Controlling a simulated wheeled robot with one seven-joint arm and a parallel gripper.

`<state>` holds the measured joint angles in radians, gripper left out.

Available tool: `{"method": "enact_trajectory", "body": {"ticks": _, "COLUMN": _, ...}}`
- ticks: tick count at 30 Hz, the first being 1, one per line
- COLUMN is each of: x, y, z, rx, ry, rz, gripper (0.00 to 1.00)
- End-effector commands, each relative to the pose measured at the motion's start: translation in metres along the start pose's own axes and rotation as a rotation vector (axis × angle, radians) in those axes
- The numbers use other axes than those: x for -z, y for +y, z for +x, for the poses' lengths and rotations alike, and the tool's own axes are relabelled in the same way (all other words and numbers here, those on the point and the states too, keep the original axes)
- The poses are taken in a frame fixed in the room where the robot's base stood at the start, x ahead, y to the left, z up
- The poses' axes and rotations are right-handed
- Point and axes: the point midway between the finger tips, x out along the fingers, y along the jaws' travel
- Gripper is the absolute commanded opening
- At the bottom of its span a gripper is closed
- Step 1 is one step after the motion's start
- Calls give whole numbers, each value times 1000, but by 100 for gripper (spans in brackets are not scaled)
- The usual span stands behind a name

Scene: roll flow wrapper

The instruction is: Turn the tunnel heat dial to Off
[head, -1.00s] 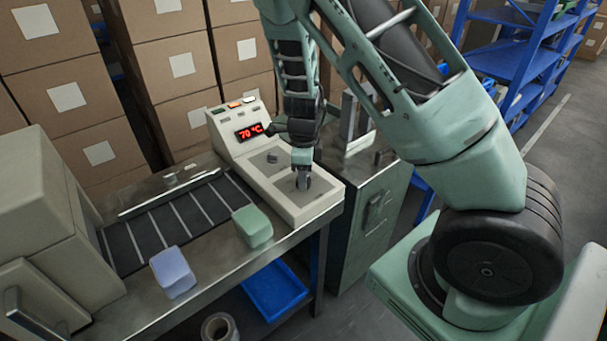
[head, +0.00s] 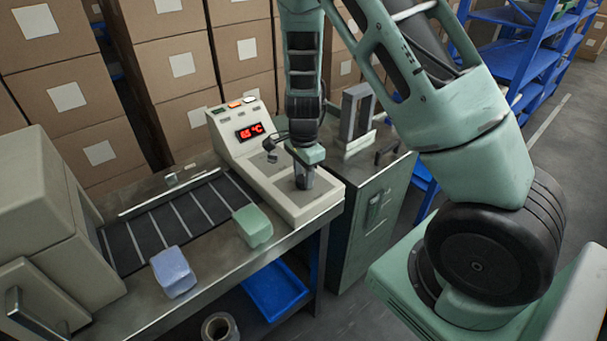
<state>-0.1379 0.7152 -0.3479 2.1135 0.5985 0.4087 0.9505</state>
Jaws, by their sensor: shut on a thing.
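The cream control panel (head: 259,178) stands at the right end of the steel bench. A small grey dial (head: 271,157) shows on its sloping top, left of my gripper. My gripper (head: 303,184) points down at the panel's right-hand recess and is shut on a dial there. Its fingers hide that dial, so its pointer and markings cannot be read. The red display (head: 249,132) on the panel's upright back shows digits that look like 65 °C.
A dark conveyor (head: 172,220) runs left of the panel, with a green block (head: 253,226) and a blue block (head: 173,272) near it. A grey-green cabinet (head: 371,200) stands close on the right. Stacked cartons (head: 165,62) close off the back.

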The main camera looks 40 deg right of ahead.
Motion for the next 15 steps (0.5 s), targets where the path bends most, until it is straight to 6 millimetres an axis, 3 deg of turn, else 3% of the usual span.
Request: {"method": "enact_trajectory", "body": {"ticks": 15, "x": 1, "y": 0, "z": 0, "rx": 1, "ry": 1, "rz": -489, "gripper": 14}}
